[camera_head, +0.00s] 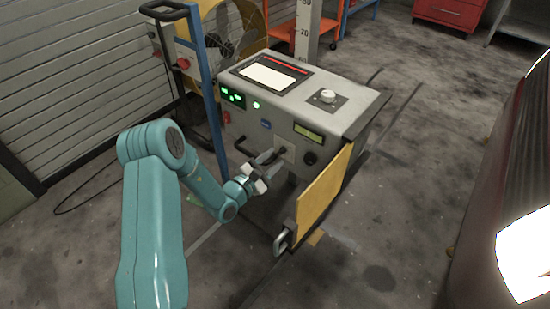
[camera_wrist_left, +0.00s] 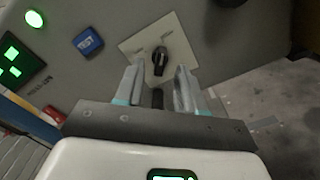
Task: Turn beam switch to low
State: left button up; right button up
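The beam switch (camera_wrist_left: 160,58) is a small black rotary knob on a pale square plate (camera_wrist_left: 138,44), on the front of a grey machine (camera_head: 260,119). In the left wrist view the knob points close to upright; the plate's lettering is too small to read. My left gripper (camera_wrist_left: 158,85) is open, its two fingers either side of a line to the knob, with the tips just short of it or beside it. I cannot tell if they touch it. In the head view the left gripper (camera_head: 265,168) is at the machine's front, partly covering the switch area. My right gripper is not in view.
A blue button (camera_wrist_left: 88,41) and green lights (camera_wrist_left: 34,19) sit left of the plate. A yellow door panel (camera_head: 325,195) stands open at right. A blue post (camera_head: 208,85) and a black handle (camera_head: 243,147) are near my left arm. A dark red vehicle (camera_head: 505,150) is at far right.

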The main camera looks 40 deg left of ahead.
pick_arm(q)
jog(key=shift+w+d, duration=0.1)
jog(key=shift+w, duration=0.75)
grip_shut()
